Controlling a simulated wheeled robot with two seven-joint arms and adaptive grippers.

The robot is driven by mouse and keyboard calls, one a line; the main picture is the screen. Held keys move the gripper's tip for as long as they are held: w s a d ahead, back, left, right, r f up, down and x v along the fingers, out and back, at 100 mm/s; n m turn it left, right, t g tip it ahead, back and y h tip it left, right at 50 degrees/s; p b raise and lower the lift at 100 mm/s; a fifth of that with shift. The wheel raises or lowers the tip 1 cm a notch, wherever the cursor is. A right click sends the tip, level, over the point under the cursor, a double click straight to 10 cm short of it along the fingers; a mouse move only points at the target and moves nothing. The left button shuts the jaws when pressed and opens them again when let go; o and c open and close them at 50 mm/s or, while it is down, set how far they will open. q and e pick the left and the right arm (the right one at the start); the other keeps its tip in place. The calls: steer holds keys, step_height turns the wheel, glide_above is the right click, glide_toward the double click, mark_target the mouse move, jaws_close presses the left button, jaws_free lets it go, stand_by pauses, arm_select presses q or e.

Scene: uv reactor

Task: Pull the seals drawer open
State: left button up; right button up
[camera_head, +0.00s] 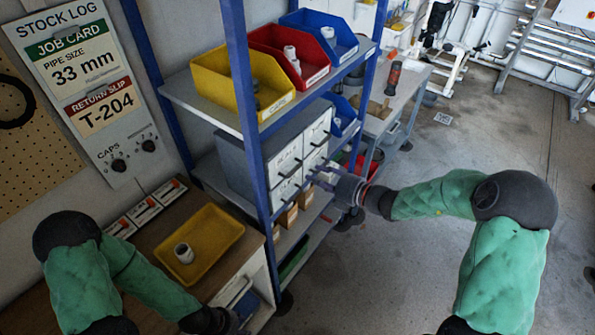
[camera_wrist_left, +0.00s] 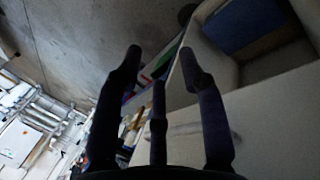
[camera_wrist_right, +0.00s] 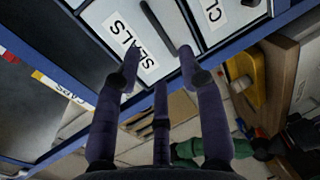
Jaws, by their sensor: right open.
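The grey drawer cabinet (camera_head: 240,160) with white drawer fronts stands on a middle shelf of the blue-framed rack. The seals drawer (camera_wrist_right: 110,22), with its printed SEALS label, appears shut in the right wrist view. Its dark bar handle (camera_wrist_right: 160,28) lies just beyond and between my right fingertips; I cannot tell if they touch it. My right gripper (camera_wrist_right: 158,58) is open and empty. In the head view, the right gripper (camera_head: 322,178) is at the lower right drawer front. My left gripper (camera_wrist_left: 161,60) is open and empty, low by the workbench front.
A neighbouring drawer marked CL (camera_wrist_right: 238,12) adjoins the seals drawer. The blue shelf edge (camera_wrist_right: 270,28) runs just below the drawers. A blue rack post (camera_head: 245,110) stands left of the right gripper. Yellow (camera_head: 215,82), red and blue bins sit above. Floor right of the rack is open.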

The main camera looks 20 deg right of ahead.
mark_target(296, 169)
steer(key=b+x, duration=0.1)
steer(key=x, duration=0.6)
steer(key=shift+w+a+f, duration=0.1)
steer(key=shift+w+a, duration=0.05)
steer(key=shift+w, duration=0.15)
jaws_close()
